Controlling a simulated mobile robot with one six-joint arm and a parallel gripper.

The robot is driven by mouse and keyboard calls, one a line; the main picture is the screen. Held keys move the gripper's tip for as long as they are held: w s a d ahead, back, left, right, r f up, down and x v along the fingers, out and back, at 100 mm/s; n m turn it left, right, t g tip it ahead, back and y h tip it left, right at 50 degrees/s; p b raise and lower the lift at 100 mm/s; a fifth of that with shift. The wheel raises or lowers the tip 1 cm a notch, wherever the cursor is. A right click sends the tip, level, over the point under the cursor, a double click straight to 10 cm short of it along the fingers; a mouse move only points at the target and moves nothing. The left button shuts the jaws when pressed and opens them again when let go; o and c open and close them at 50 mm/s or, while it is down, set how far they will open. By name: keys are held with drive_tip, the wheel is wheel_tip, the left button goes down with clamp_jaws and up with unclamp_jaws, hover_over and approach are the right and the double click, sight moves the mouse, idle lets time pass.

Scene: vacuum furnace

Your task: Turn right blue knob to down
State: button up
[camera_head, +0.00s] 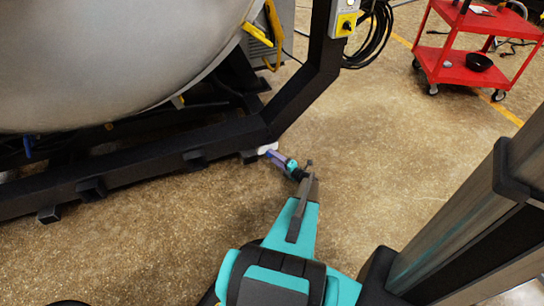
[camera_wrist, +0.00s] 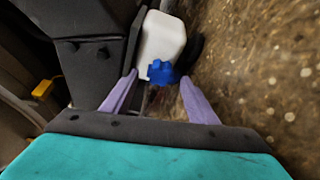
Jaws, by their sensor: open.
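A blue knob (camera_wrist: 162,71) sits on the lower end of a white block (camera_wrist: 162,36) in the wrist view. My gripper (camera_wrist: 159,78) is open, with one purple finger on each side of the knob. The fingertips are close to it; I cannot tell whether they touch it. In the head view my gripper (camera_head: 275,153) reaches the foot of the black frame, beside the white block (camera_head: 266,148). The knob itself is hidden there. Another blue part (camera_head: 27,147) shows far left under the tank.
The black frame (camera_head: 120,170) and the big grey tank (camera_head: 110,60) stand close on the left. A red cart (camera_head: 470,70) is at the back right, with black cables (camera_head: 372,35) nearer the frame. The brown floor (camera_head: 400,140) to the right is clear.

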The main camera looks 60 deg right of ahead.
drive_tip(key=p+v, duration=0.2)
drive_tip(key=v, duration=0.9)
drive_tip(key=shift+f, duration=0.1)
drive_tip(key=shift+s+d+f+m, duration=0.1)
drive_tip(key=shift+d+f+m, duration=0.05)
drive_tip(key=shift+d+m, duration=0.3)
drive_tip(key=s+d+r+m+g+h+b, duration=0.15)
drive_tip(key=m+g+h, duration=0.25)
drive_tip(key=m, duration=0.4)
drive_tip(key=s+r+m+g+h, duration=0.3)
drive_tip(key=m+h, duration=0.1)
drive_tip(key=m, duration=0.4)
drive_tip(key=w+a+m+b, duration=0.2)
drive_tip(key=w+a+b, duration=0.1)
drive_tip(key=w+a, duration=0.7)
drive_tip(key=shift+a+f+y, duration=0.2)
drive_tip(key=shift+f+y, duration=0.1)
drive_tip(key=shift+d, duration=0.1)
